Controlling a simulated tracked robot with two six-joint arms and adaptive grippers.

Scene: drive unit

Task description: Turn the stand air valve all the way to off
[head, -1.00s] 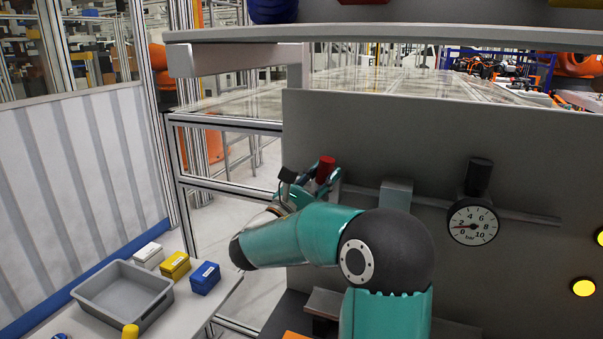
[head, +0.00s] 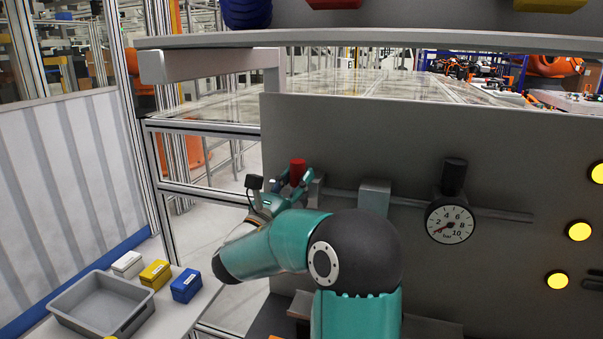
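The red valve handle (head: 297,170) stands up at the left end of the pipe on the grey panel. My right gripper (head: 296,183) is at the handle, with its teal fingers to either side of the handle's lower part. Whether they press on it cannot be told. The valve body is mostly hidden behind the gripper. The round pressure gauge (head: 450,223) hangs on the same pipe to the right, its needle pointing lower left, near the low end of the scale. My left gripper is not in view.
The grey panel (head: 400,140) is close behind my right arm. A grey bracket (head: 375,196) holds the pipe. At lower left, a side table carries a grey bin (head: 100,305) and white, yellow and blue (head: 186,285) boxes. Yellow round lights (head: 579,231) are at right.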

